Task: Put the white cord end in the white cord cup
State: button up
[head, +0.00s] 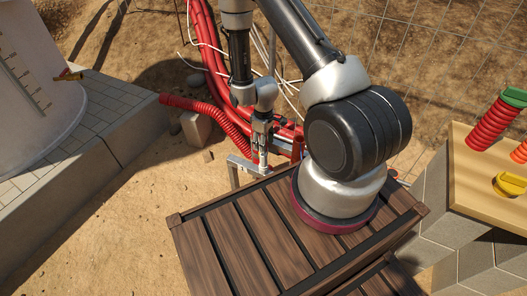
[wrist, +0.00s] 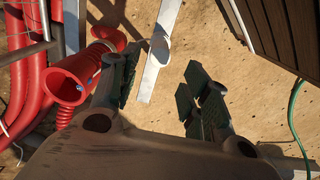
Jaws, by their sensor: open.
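My gripper (head: 262,160) points down beside a grey metal bar (head: 242,163) just past the far edge of the wooden deck. In the wrist view my gripper (wrist: 163,88) is open, with nothing seen held between its dark fingers. A pale bar (wrist: 150,80) runs beyond the fingers, with a whitish rounded piece (wrist: 160,48) on it. I cannot tell whether this piece is the white cord cup. Thin white cords (head: 287,83) hang by the red pipes in the head view. I cannot make out which end is the white cord end.
Thick red pipes (head: 208,45) and a ribbed red hose (head: 215,112) lie close to my gripper. A red funnel-like opening (wrist: 72,78) is left of the fingers. The wooden deck (head: 215,235) is bare in front. A green hose (wrist: 293,115) lies at right.

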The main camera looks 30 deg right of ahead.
notch_tip(320, 180, up, 2)
jog(key=shift+r, duration=0.15)
notch_tip(320, 180, up, 30)
jog(key=s+m+t, duration=0.1)
jog(key=m+t, duration=0.1)
jog(key=m, duration=0.1)
jog(key=s+d+r+m+t, duration=0.1)
jog(key=s+r+m+t, duration=0.1)
jog(key=s+r, duration=1.4)
jog(key=s+m, duration=0.1)
jog(key=s, duration=0.2)
jog(key=shift+s+d+r+m, duration=0.2)
jog(key=shift+s+r+m, duration=0.05)
jog(key=shift+s+m, duration=0.15)
